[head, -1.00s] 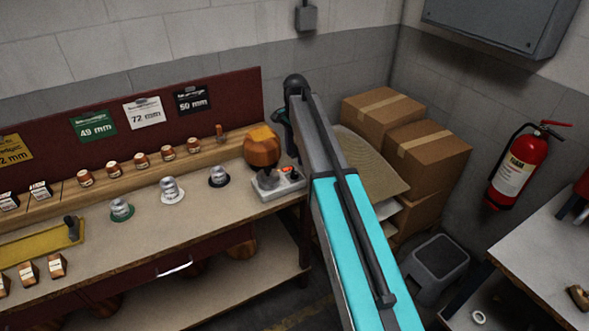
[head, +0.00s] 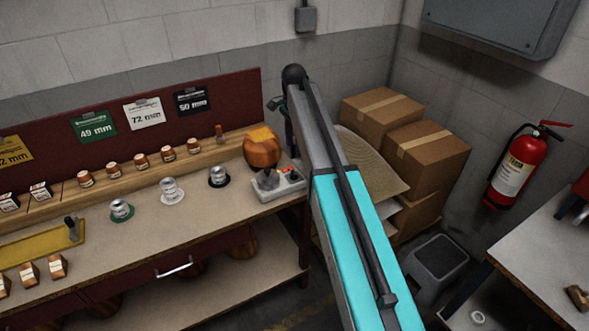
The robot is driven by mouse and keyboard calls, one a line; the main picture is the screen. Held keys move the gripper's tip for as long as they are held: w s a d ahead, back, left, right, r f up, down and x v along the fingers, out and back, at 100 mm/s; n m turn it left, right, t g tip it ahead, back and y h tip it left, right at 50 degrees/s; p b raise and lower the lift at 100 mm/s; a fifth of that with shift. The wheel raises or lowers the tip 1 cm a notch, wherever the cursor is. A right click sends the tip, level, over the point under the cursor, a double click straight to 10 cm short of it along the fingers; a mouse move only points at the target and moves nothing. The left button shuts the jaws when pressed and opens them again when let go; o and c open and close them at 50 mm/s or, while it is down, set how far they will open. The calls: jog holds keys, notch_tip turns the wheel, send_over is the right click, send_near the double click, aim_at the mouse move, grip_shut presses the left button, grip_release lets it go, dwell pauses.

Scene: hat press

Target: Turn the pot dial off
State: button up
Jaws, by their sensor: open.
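A round copper-brown pot-like body (head: 262,150) stands at the right end of the long workbench. In front of it is a light grey control box (head: 284,187) with a dark knob (head: 267,179), which looks like the dial, and small red-orange parts on top. The dial's setting is too small to read. My gripper (head: 274,103) shows only as a small dark shape beside the end of my arm, above and behind the pot, apart from the dial. Its fingers are mostly hidden and hard to make out; it seems empty.
Several small blocks and metal pieces line the workbench (head: 140,235) left of the control box. Cardboard boxes (head: 428,160) are stacked right of my arm. A grey stool (head: 435,268), a fire extinguisher (head: 515,165) and another table (head: 545,255) are at the right.

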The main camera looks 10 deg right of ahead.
aim_at(294, 173)
jog(key=shift+f+p, duration=1.85)
jog(key=shift+f, duration=4.25)
jog(key=c, duration=1.1)
jog(key=shift+o, duration=0.2)
